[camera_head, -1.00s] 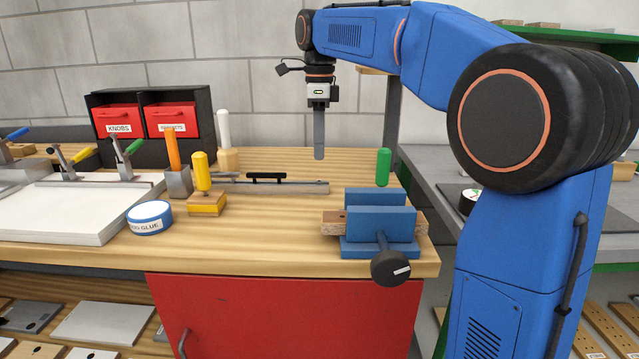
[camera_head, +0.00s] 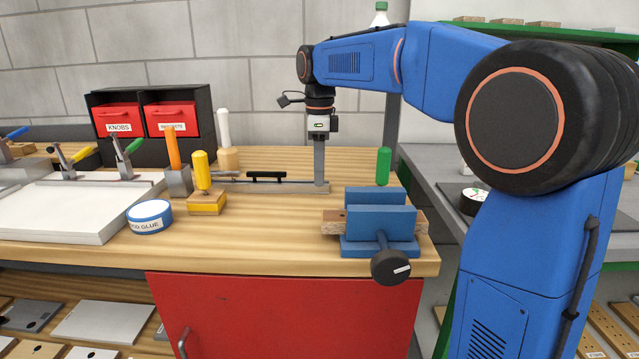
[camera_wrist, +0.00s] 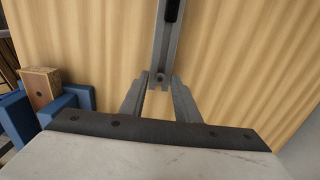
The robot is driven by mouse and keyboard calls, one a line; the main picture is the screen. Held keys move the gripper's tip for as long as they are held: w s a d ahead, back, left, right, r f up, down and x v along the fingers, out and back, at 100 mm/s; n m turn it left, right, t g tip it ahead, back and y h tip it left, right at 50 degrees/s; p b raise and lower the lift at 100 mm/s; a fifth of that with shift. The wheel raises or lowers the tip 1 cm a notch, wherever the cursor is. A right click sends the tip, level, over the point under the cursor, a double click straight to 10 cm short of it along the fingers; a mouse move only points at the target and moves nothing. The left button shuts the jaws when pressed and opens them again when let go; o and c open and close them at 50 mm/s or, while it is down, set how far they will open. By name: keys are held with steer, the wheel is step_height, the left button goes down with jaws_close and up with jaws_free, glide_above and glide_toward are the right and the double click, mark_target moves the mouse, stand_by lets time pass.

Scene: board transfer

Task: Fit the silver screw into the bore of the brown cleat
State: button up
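My gripper (camera_head: 320,184) points straight down at the right end of a long grey rail on the bench. In the wrist view its two fingers (camera_wrist: 160,77) stand apart, one on each side of the rail's end. A small round grey spot on that end, between the fingertips, may be the silver screw; it is too small to be sure. The brown cleat (camera_head: 334,221) is clamped in the blue vise (camera_head: 380,222), to the right and nearer the front. The wrist view shows the cleat (camera_wrist: 41,84) at left, with a dark round bore in its face.
The grey rail (camera_head: 285,188) carries a black handle (camera_head: 267,176). A green-capped upright tool (camera_head: 383,166) stands behind the vise. The bench (camera_head: 270,235) is clear in front of the rail.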

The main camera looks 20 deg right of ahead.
jaws_close()
steer(key=shift+r, duration=3)
steer(key=shift+a, duration=0.1)
